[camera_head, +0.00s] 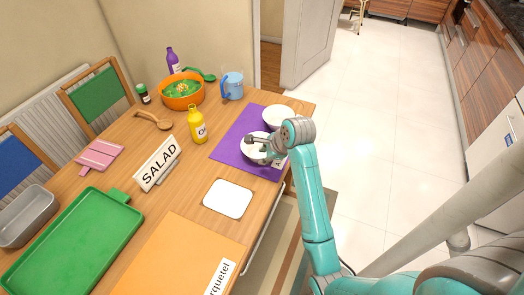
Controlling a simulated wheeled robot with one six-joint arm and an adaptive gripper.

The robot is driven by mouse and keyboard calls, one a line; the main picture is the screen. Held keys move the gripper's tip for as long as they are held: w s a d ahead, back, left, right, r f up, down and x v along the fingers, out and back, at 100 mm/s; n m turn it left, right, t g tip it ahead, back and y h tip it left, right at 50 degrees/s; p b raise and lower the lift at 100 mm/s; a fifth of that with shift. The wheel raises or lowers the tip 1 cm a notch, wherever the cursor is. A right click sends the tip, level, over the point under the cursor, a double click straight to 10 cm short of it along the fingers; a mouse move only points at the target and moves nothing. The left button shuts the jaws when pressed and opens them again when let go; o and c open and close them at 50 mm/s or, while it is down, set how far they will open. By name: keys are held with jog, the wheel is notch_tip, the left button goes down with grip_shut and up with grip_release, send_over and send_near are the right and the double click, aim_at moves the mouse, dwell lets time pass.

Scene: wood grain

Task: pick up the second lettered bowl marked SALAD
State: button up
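A white sign reading SALAD (157,162) stands on the wooden table. Two white bowls are on the purple mat (229,143) at the table's right side. The farther white bowl (277,115) is partly hidden behind my arm's wrist. The nearer white bowl (252,153) is under my gripper (254,145), which covers part of it.
An orange bowl of food (182,101), a blue mug (233,86) and a yellow bottle (197,126) stand left of the mat. A white square board (228,198), green tray (75,245) and orange sheet (182,262) lie nearer. Floor is clear at right.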

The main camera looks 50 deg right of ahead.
aim_at(260, 158)
jog(key=x, duration=0.4)
jog(key=shift+f, duration=0.15)
jog(key=shift+s, duration=0.1)
grip_shut()
